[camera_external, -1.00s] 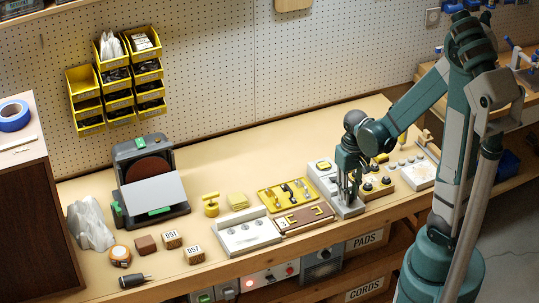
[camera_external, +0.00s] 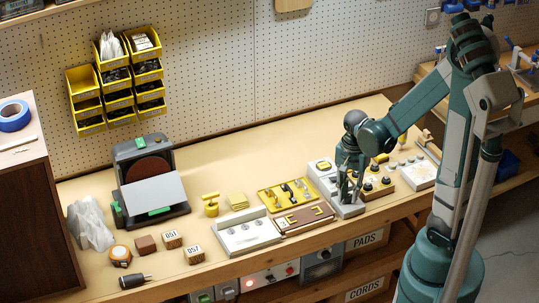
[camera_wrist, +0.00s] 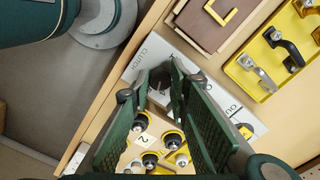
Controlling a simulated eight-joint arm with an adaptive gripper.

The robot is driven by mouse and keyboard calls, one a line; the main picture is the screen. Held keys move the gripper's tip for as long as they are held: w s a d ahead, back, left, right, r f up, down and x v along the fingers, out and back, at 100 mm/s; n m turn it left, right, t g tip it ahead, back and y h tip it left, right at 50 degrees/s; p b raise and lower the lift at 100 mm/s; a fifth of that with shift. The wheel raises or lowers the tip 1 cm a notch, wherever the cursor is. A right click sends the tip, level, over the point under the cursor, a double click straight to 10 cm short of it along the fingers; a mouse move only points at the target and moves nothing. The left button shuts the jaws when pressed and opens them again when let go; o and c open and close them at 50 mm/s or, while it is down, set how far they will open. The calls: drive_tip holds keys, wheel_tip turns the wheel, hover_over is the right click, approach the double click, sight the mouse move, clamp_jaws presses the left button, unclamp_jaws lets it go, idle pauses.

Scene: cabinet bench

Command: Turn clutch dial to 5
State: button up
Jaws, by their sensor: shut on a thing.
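A pale grey panel (camera_external: 347,210) lies on the bench below my gripper (camera_external: 349,197). In the wrist view the same panel (camera_wrist: 142,57) bears the printed word CLUTCH. A dark grey clutch dial (camera_wrist: 160,88) shows partly between the green fingers of my gripper (camera_wrist: 163,75), which is shut on it from above. The fingers hide most of the dial and its scale, so I cannot read its setting.
A brown board (camera_external: 303,218) and a yellow tray of hooks (camera_external: 287,194) lie to the left. The bench behind (camera_external: 240,160) is clear.

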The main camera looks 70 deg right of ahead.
sight(345, 194)
drive_tip(key=m, duration=0.5)
idle(0.5)
drive_tip(key=o, duration=0.9)
drive_tip(key=shift+r, duration=0.15)
drive_tip(key=shift+r, duration=5.85)
